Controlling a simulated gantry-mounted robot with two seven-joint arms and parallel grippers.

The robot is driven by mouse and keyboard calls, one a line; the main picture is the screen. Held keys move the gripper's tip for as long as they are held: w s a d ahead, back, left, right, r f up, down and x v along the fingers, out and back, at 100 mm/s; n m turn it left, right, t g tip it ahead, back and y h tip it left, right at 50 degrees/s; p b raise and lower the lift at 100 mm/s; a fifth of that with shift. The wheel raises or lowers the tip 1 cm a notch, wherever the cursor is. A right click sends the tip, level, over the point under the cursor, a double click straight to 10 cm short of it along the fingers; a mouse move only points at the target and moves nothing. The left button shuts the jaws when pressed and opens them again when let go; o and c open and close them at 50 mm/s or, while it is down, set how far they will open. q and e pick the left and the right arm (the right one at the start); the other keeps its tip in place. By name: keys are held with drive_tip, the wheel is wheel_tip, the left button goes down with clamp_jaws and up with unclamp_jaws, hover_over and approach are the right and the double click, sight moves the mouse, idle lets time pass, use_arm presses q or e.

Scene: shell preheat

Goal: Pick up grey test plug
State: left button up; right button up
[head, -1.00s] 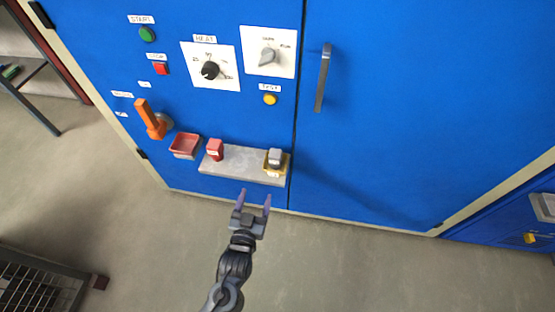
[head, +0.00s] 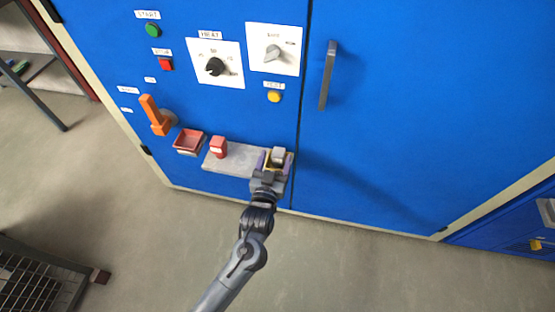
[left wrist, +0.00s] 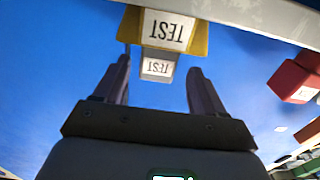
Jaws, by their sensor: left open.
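The grey test plug (head: 278,154) sits in a yellow holder (head: 269,162) at the right end of a grey shelf on the blue cabinet. In the left wrist view the plug (left wrist: 158,66) has a TEST label, and the holder (left wrist: 201,38) also has one. My left gripper (head: 276,163) is open, with its purple fingers at either side of the plug. In the left wrist view the plug shows between the fingertips (left wrist: 158,72), with a gap to each; it is not gripped. My right gripper is not in view.
A red plug (head: 218,147) stands on the shelf (head: 233,158), left of the plug. A red tray (head: 189,142) and an orange lever (head: 154,116) are further left. A door handle (head: 327,75) sticks out up right.

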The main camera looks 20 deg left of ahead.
sight(277, 158)
use_arm(q)
drive_tip(key=w+b, duration=0.1)
drive_tip(key=w, duration=0.2)
drive_tip(key=shift+w, duration=0.15)
drive_tip(key=shift+a, duration=0.1)
